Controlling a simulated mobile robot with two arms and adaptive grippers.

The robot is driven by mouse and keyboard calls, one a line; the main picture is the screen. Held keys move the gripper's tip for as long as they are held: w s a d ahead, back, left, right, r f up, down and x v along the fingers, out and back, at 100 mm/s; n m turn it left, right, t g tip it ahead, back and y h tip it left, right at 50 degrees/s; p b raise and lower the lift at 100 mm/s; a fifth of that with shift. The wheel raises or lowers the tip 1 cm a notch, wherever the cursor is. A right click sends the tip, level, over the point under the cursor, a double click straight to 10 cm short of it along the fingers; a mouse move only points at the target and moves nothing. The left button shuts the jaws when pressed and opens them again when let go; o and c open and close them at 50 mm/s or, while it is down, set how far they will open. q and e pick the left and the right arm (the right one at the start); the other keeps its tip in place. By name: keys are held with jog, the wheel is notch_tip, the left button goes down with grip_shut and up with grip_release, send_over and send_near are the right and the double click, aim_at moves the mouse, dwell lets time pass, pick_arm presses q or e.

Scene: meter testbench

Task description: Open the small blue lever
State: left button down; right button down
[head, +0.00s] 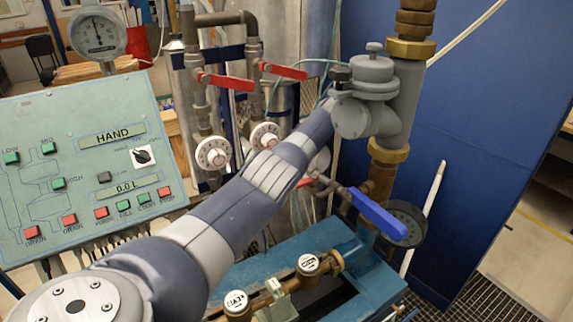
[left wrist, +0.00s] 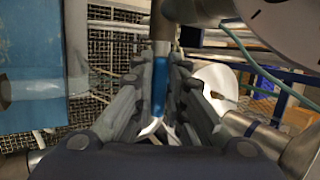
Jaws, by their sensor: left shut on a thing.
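The small blue lever (left wrist: 160,88) shows in the left wrist view as a narrow blue strip with a pale, bent end. It lies between the two grey fingers of my left gripper (left wrist: 164,66), which are shut on it. In the head view my left arm reaches from the lower left up toward the grey flanged fitting (head: 368,80). The left gripper and the small lever cannot be made out there. A larger blue lever (head: 378,213) is in plain sight right of the arm. My right gripper is in neither view.
A green control panel (head: 85,165) stands at the left with a pressure gauge (head: 98,33) above it. Two red levers (head: 228,82) and white round dials (head: 213,152) sit on pipes behind my arm. A dark gauge (head: 408,225) is beside the larger blue lever.

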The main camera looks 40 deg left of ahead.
pick_arm(q)
jog(key=c, duration=1.6)
grip_release()
jog(key=s+v, duration=0.1)
jog(key=v, duration=0.6)
jog(key=shift+w+d+r, duration=0.2)
jog(key=shift+w+d, duration=0.05)
jog(key=shift+w, duration=0.3)
